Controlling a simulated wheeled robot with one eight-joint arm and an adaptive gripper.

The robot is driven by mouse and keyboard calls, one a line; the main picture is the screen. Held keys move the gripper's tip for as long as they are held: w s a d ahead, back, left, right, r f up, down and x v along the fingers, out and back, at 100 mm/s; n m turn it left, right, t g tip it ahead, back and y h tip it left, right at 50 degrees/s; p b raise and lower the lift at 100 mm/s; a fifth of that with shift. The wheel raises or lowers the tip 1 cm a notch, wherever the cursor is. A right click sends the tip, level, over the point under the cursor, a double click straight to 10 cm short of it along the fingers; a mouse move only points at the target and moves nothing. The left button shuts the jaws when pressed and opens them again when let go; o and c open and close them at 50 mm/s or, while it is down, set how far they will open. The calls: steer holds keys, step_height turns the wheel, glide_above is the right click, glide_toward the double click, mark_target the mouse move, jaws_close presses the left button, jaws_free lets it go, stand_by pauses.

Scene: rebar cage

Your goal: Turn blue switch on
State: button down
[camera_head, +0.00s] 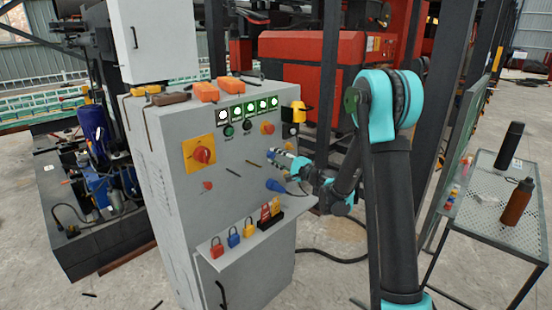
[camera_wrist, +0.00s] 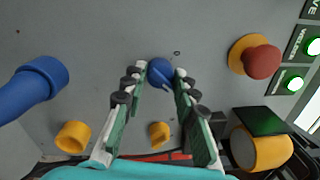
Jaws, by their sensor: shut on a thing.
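The blue switch (camera_wrist: 160,70) is a round blue knob on the grey panel, at the upper middle of the wrist view. My gripper (camera_wrist: 160,78) has its two fingertips closed against the left and right sides of the knob. In the head view, my gripper (camera_head: 277,157) reaches from the right to the front of the grey control cabinet (camera_head: 222,185). The switch is mostly hidden by the fingers there. I cannot read the knob's turning position.
A blue plug (camera_wrist: 35,85) sticks out left of my gripper. A red button (camera_wrist: 262,61) on a yellow base is to the right. A yellow-black part (camera_wrist: 262,150) is at lower right. A shelf with padlocks (camera_head: 233,238) juts out below on the cabinet.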

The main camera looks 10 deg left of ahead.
steer(key=shift+f, duration=0.1)
steer(key=c, duration=1.2)
jaws_free()
steer(key=v, duration=1.2)
steer(key=shift+d+f, duration=0.1)
steer(key=s+d+f+n+g+h, duration=0.2)
steer(key=s+f+n+h, duration=0.1)
steer(key=s, duration=0.4)
steer(key=s+d+f+n+g+h, duration=0.1)
steer(key=s+f+n+g+h, duration=0.2)
steer(key=s, duration=0.4)
steer(key=s+d+f+n+h, duration=0.1)
steer(key=s+d+f+h, duration=0.1)
steer(key=s+d, duration=0.3)
steer(key=s+d+f+n+g+h, duration=0.1)
steer(key=s+d+f+h, duration=0.2)
steer(key=s+d, duration=0.3)
steer(key=s+d+f+n+g+h, duration=0.1)
steer(key=s+d+f+n+h, duration=0.1)
steer(key=s+d, duration=0.3)
steer(key=shift+s+d+f+h, duration=0.25)
steer(key=shift+s+f+h, duration=0.15)
steer(key=shift+h, duration=0.4)
